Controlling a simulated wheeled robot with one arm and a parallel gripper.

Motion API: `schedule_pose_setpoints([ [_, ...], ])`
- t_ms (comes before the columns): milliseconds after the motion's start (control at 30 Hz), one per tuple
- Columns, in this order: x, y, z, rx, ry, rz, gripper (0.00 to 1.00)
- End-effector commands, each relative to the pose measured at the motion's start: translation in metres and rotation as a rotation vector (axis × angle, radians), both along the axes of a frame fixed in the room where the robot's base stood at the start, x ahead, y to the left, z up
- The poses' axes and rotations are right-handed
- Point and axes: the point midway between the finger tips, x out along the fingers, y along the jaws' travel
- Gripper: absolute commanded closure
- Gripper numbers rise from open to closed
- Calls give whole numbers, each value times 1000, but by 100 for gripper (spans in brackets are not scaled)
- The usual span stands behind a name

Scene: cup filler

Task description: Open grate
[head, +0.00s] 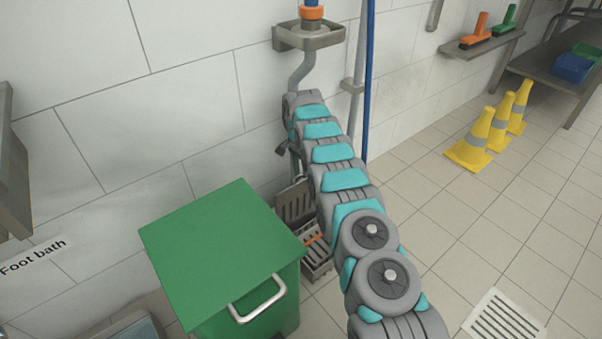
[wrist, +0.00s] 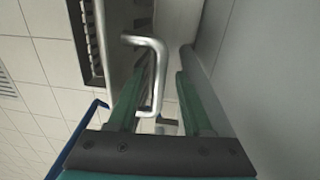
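A grey slotted grate panel (head: 295,203) stands tilted up near the wall in the head view, partly hidden by my arm and the green bin. Below it is a grey slotted box (head: 316,263) with an orange strip across it. My gripper (wrist: 168,70) is hidden behind my arm in the head view. In the wrist view its two green fingers are apart, with a bent metal handle (wrist: 157,75) showing between them. I cannot tell whether either finger touches the handle. A dark slotted frame (wrist: 92,40) shows to its left.
A green bin (head: 215,245) with a metal handle stands close left of the slotted box. A grey wall basin (head: 309,36) and blue hose (head: 369,85) are behind my arm. Yellow cones (head: 476,143) stand at right.

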Motion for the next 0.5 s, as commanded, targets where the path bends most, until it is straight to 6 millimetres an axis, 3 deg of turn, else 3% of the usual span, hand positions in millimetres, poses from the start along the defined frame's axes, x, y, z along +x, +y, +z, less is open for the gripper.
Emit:
schedule_pose_setpoints([
  [267,1,-1,3,-1,-2,-1,50],
  [500,4,1,26,0,-7,-1,50],
])
